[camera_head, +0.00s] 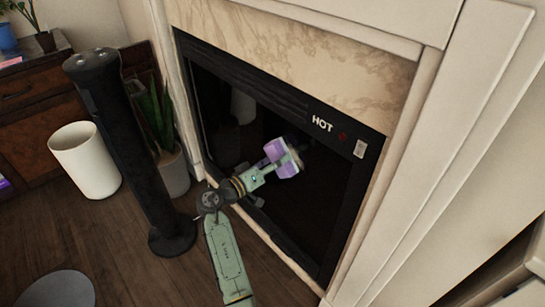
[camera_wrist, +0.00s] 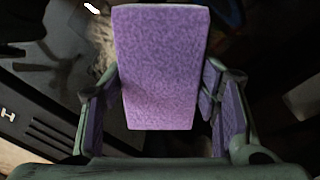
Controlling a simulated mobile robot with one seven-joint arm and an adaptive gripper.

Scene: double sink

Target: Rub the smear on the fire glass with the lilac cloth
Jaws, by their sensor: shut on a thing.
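The lilac cloth (camera_wrist: 158,70) is a thick, fuzzy block held between the fingers of my gripper (camera_wrist: 160,108) in the wrist view. In the head view the lilac cloth (camera_head: 281,158) is at the end of my gripper (camera_head: 272,165), in front of the fire glass (camera_head: 310,190). The glass is dark, in a black frame marked HOT. I cannot tell whether the cloth touches the glass or is just short of it. I cannot make out the smear in either view; the cloth and gripper cover part of the glass.
A black tower (camera_head: 130,150) stands left of the fireplace, with a potted plant (camera_head: 168,160) behind it. A white bin (camera_head: 86,160) is further left. A pale surround (camera_head: 415,150) frames the fire on the right. Wooden floor shows at lower left.

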